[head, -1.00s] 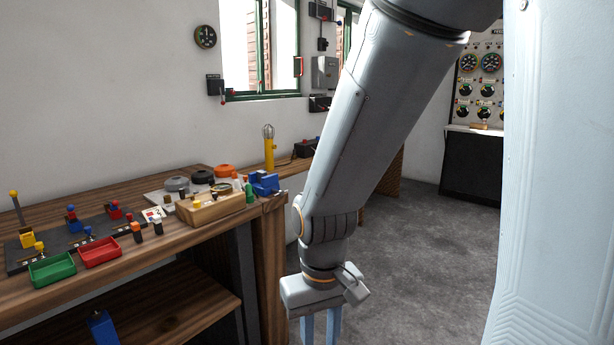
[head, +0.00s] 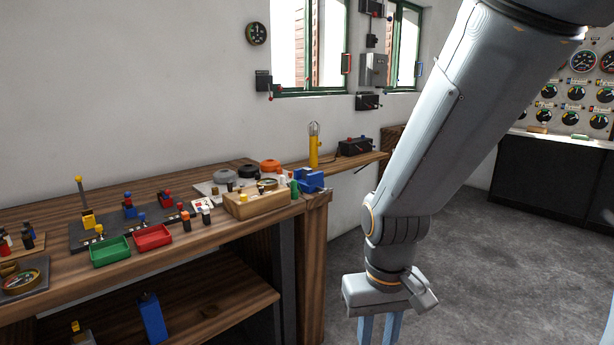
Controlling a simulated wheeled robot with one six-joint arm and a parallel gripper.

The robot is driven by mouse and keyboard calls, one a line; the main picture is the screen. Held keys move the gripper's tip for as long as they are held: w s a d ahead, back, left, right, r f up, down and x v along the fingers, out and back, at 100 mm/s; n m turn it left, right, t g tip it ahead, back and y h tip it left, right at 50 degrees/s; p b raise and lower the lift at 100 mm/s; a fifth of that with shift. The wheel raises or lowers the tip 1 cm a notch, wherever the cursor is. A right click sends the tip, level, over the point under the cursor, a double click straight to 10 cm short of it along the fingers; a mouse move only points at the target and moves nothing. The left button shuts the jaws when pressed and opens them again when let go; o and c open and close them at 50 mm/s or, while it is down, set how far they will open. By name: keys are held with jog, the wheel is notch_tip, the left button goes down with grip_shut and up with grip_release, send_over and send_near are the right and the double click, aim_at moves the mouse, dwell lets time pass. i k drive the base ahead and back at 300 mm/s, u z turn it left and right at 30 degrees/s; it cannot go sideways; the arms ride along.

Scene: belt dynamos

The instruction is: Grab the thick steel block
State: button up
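I cannot pick out a thick steel block for certain among the small things on the wooden workbench (head: 215,245). A light wooden block (head: 255,206) with several small parts in it stands near the bench's right end. My gripper (head: 380,330) hangs pointing down at the bottom of the view, to the right of the bench and apart from it. Its two blue fingers stand apart with nothing seen between them. Their tips are cut off by the lower picture edge.
A green tray (head: 110,252) and a red tray (head: 153,238) lie near the bench's front edge. A blue vise (head: 309,181) sits at its right corner. A yellow lamp (head: 313,152) stands on a back shelf. The grey floor (head: 455,240) at right is open.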

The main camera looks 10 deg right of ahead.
aim_at(305, 171)
jog(key=k, duration=0.65)
jog(key=u, duration=0.65)
jog(key=i, duration=0.8)
jog(key=u, duration=0.55)
jog(key=i, duration=0.8)
jog(key=z, duration=0.7)
jog(key=i, duration=0.7)
jog(key=z, duration=0.8)
